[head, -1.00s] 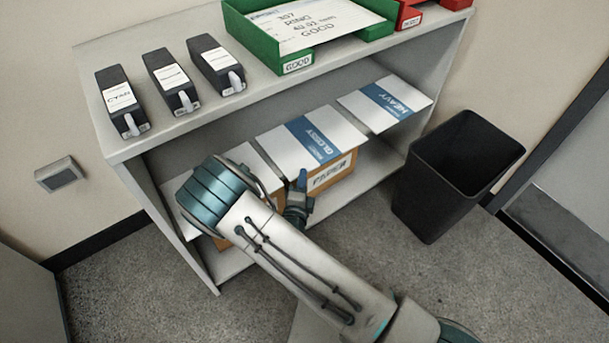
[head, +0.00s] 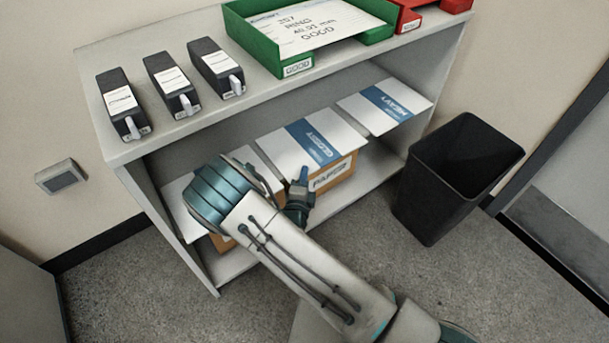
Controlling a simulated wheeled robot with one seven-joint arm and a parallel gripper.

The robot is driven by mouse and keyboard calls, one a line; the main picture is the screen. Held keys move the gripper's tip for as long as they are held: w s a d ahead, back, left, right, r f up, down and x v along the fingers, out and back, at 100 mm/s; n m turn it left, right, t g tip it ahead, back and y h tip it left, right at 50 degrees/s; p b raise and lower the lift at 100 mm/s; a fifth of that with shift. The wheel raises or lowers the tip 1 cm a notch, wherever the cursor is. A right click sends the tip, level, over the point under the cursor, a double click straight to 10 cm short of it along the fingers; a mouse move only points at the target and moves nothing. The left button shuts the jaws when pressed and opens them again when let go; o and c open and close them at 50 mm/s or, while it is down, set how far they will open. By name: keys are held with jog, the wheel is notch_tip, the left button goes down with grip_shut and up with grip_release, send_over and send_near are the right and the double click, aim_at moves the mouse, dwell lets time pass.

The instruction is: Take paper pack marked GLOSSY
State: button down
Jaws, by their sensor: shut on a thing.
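The paper pack marked GLOSSY (head: 335,134) is a white flat pack with a blue band. It lies in the middle of the lower shelf, on top of a brown box labelled PAPER (head: 336,173). My gripper (head: 303,175) is at the pack's front edge, with one blue finger showing over its white top near the front. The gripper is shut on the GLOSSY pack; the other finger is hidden. The pack still looks flat on the box. My arm covers the area to the left of it.
A pack marked HEAVY (head: 372,112) lies to the right, and another white pack (head: 177,188) is partly behind my arm. The upper shelf board (head: 180,131) overhangs, holding cartridges and a green GOOD tray (head: 297,68). A black bin (head: 436,200) stands right.

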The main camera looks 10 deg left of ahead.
jog(key=shift+r+p, duration=1.35)
jog(key=shift+r, duration=0.1)
jog(key=shift+f, duration=0.15)
jog(key=s+r+p, duration=0.2)
jog(key=s+p, duration=0.1)
jog(key=s, duration=0.4)
jog(key=s+d+r+p, duration=0.1)
jog(key=s+r+p, duration=0.2)
jog(key=s, duration=0.4)
jog(key=shift+p, duration=0.45)
jog(key=shift+d, duration=0.1)
